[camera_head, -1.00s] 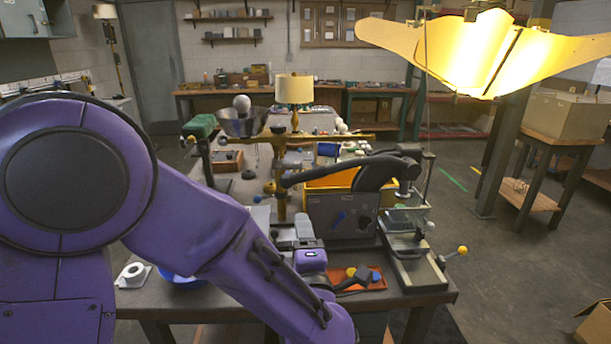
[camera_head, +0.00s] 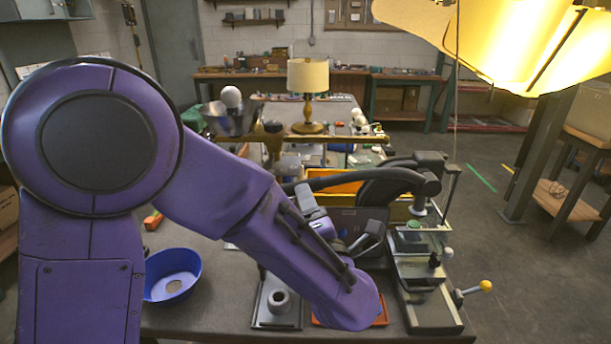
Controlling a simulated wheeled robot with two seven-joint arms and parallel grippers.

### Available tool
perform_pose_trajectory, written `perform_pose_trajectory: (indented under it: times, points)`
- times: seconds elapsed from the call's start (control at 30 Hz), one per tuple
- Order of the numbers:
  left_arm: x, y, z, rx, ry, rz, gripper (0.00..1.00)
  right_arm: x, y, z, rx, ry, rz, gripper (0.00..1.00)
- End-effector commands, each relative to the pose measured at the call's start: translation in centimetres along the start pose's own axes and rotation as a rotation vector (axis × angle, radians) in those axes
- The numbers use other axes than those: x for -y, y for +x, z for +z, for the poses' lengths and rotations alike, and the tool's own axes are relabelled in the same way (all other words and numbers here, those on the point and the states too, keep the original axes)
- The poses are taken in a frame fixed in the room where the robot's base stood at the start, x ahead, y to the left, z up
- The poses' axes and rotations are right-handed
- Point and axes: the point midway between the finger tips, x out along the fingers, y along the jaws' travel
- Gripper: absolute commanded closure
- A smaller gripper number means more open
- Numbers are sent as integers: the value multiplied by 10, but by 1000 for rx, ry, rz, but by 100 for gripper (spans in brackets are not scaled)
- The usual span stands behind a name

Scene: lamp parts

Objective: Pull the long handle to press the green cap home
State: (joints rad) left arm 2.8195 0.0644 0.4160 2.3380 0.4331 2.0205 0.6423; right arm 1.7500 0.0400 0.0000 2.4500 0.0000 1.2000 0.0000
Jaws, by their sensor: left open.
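The press (camera_head: 430,305) stands at the right front of the bench. A long black handle (camera_head: 325,181) reaches left from its head. A green piece (camera_head: 411,237), seemingly the green cap, sits under the head, partly behind clear panels; how deep it sits I cannot tell. My left gripper (camera_head: 372,236) is open, left of the press and below the handle. Its fingers are small and partly hidden by my arm, and I see nothing between them. My right gripper is not in view.
A short lever with a yellow ball (camera_head: 485,286) sticks out right of the press. A blue bowl (camera_head: 172,274) and a grey block with a ring (camera_head: 279,304) are on the bench. An orange bin (camera_head: 345,187) stands behind my gripper. A bright lamp shade (camera_head: 500,40) hangs upper right.

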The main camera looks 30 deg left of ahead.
Motion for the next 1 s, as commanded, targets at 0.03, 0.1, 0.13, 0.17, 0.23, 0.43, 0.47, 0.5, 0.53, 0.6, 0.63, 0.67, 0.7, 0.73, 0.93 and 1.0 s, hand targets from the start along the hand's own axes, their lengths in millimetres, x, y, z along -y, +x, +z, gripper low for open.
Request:
perform_pose_trajectory:
  times: [0.03, 0.1, 0.13, 0.17, 0.23, 0.43, 0.47, 0.5, 0.53, 0.6, 0.63, 0.67, 0.7, 0.73, 0.93, 1.0]
  points:
    - [-4, 13, 0, -5, 1, -1, 44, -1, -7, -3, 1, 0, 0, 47]
    - [-4, 30, 0, -6, 1, -1, 44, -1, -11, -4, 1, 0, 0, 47]
    - [-4, 36, 0, -6, 1, -1, 44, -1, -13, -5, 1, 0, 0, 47]
    - [-4, 43, 0, -5, 1, -1, 44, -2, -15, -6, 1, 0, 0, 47]
    - [-3, 56, 0, -4, 2, -1, 44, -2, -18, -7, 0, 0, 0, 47]
    - [-1, 79, 1, 0, 1, -1, 44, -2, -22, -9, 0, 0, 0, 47]
    - [-1, 80, 1, 1, 1, -1, 44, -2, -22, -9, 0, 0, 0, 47]
    - [0, 80, 1, 2, 1, -1, 44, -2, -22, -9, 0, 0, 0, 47]
    - [0, 81, 2, 2, 1, -1, 44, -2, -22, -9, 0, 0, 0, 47]
    - [0, 81, 1, 3, 1, -1, 44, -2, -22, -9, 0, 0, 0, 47]
    - [0, 81, 1, 3, 1, -1, 44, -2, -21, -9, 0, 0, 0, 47]
    - [0, 81, 1, 3, 1, -1, 44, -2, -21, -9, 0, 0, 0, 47]
    - [0, 81, 1, 3, 1, -1, 44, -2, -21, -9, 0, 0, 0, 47]
    - [0, 81, 1, 3, 1, -1, 54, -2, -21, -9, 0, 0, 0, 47]
    - [0, 80, 1, 3, 1, -1, 100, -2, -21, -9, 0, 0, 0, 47]
    - [0, 80, 1, 3, 2, -1, 100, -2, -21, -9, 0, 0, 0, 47]
